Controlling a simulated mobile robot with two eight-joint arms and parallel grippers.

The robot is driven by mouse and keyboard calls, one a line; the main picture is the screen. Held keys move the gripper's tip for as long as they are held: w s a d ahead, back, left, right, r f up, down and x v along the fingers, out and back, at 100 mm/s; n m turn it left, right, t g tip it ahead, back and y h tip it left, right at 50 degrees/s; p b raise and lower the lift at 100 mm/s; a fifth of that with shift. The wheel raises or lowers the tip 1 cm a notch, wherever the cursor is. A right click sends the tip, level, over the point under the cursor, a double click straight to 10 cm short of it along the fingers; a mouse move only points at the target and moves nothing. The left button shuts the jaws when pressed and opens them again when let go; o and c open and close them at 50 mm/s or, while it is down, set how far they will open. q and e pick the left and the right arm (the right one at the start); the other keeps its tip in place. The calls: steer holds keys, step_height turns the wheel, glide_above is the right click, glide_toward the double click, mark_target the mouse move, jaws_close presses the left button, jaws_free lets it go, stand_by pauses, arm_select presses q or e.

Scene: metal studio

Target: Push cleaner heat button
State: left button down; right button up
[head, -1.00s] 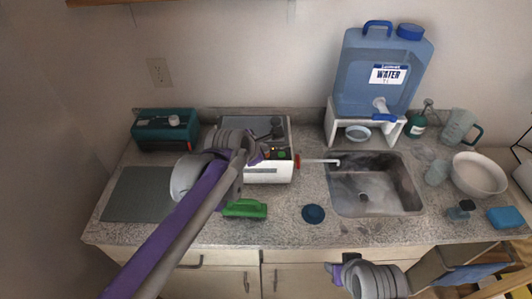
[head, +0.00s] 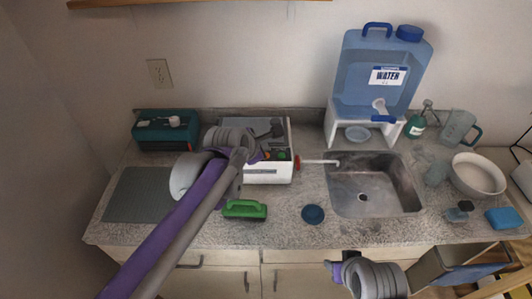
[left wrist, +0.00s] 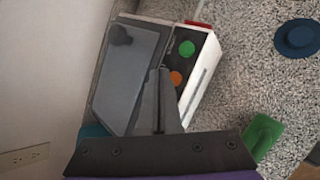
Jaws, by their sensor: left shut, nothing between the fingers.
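The cleaner is a white box with a grey lid (head: 254,126), standing at the back of the counter left of the sink. In the left wrist view the cleaner (left wrist: 204,80) has a green button (left wrist: 187,48) and an orange button (left wrist: 176,78) on a dark panel beside the lid. I cannot read which is heat. My left gripper (left wrist: 158,74) is shut and empty, above the cleaner, its tips near the lid's edge beside the orange button. I cannot tell whether they touch. My right gripper (head: 336,270) is at the bottom of the head view, its fingers unclear.
A green-handled brush (head: 245,209) and a blue round lid (head: 313,214) lie in front. The sink (head: 345,195) is to the right, below a water jug (head: 365,75). A teal box (head: 165,133) and a grey mat (head: 140,195) are left.

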arm_select(q)
steer(key=shift+s+r+p, duration=0.1)
steer(key=shift+r+p, duration=0.2)
steer(key=shift+r, duration=0.25)
step_height(320, 180, up, 5)
steer(key=p, duration=0.2)
steer(key=shift+p, duration=0.3)
arm_select(e)
steer(key=r, duration=0.1)
steer(key=w+r, duration=0.1)
steer(key=r, duration=0.1)
steer(key=w+r, duration=0.1)
steer(key=shift+r, duration=0.3)
arm_select(q)
steer(key=shift+f, duration=0.1)
arm_select(e)
steer(key=shift+s, duration=0.1)
